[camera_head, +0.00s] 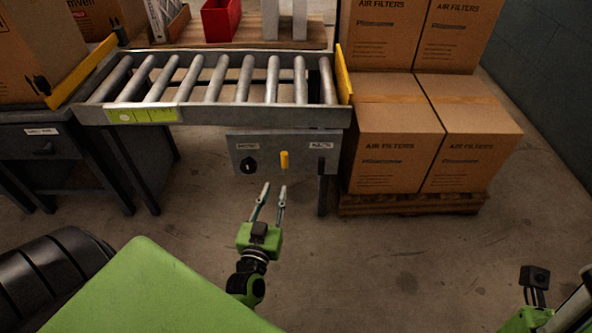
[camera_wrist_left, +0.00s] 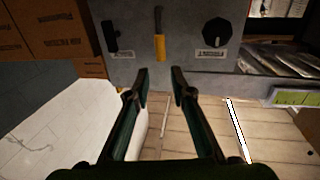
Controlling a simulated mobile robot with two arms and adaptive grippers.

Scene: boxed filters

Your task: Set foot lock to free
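A grey control panel (camera_head: 265,148) hangs under the roller conveyor. It carries a black round knob (camera_head: 248,164) at left, a yellow handle (camera_head: 284,160) in the middle and a black lever (camera_head: 321,165) at right. Their small labels are not readable, so I cannot tell which is the foot lock. My left gripper (camera_head: 275,187) is open and empty, just below and short of the yellow handle. In the left wrist view the order is mirrored: black lever (camera_wrist_left: 111,38), yellow handle (camera_wrist_left: 159,35), knob (camera_wrist_left: 216,32). My right gripper (camera_head: 530,318) shows only partly at lower right; its fingers are unclear.
The roller conveyor (camera_head: 215,115) with yellow end guards stands above the panel. Stacked air filter cartons (camera_head: 395,145) on a pallet (camera_head: 410,204) stand right of it. A dark desk (camera_head: 50,148) is at left. Floor (camera_head: 390,260) in front is clear.

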